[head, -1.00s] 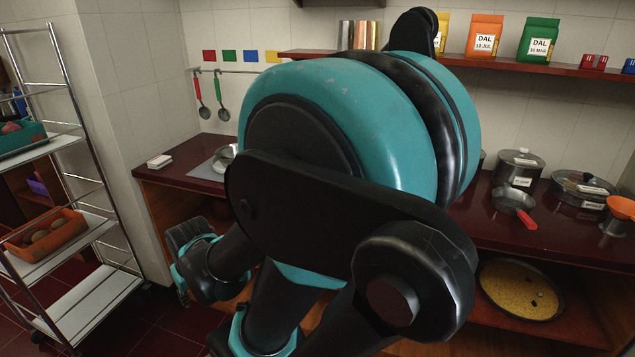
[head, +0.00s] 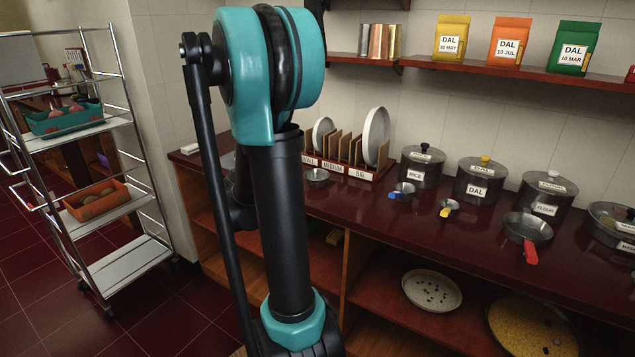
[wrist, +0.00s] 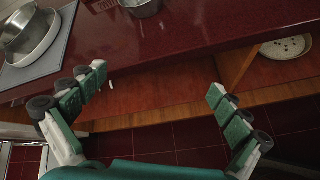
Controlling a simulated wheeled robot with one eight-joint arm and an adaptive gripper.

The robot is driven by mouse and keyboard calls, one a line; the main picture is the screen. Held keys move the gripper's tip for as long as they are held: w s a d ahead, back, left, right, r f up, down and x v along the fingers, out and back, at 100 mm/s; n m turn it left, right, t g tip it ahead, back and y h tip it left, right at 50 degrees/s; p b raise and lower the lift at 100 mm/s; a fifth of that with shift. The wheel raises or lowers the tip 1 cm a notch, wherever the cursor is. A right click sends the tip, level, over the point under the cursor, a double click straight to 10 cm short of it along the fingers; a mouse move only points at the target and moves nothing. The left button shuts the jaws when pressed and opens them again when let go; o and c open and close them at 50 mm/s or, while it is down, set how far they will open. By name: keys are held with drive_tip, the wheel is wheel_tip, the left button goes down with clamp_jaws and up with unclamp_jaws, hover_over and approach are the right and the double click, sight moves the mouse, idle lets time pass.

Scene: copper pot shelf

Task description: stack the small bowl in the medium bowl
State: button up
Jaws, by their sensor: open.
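A small steel bowl (head: 317,176) stands on the dark red counter in front of the plate rack. In the wrist view, a steel bowl (wrist: 144,9), probably the same one, is cut off by the top edge. At upper left there, another, larger-looking steel bowl (wrist: 22,30) sits in or on a pale, wider dish (wrist: 38,52) on a grey mat; I cannot tell which bowl is the medium one. My gripper (wrist: 157,82) is open and empty, apart from the bowls, over the counter front. My arm hides it in the head view.
The plate rack (head: 345,168) and several lidded pots (head: 422,168) stand at the back of the counter. A red-handled pan (head: 528,230) is near the right front. A metal trolley (head: 130,265) stands at left. A speckled plate (head: 432,291) lies on the lower shelf.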

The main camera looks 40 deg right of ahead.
drive_tip(key=w+d+r+n+h, duration=0.3)
drive_tip(key=w+d+n, duration=0.1)
drive_tip(key=d+n, duration=0.15)
approach(321, 178)
drive_tip(key=shift+s+d, duration=0.1)
drive_tip(key=shift+d, duration=0.2)
drive_tip(key=shift+x, duration=2.95)
drive_tip(key=c, duration=1.6)
drive_tip(key=shift+o, duration=0.2)
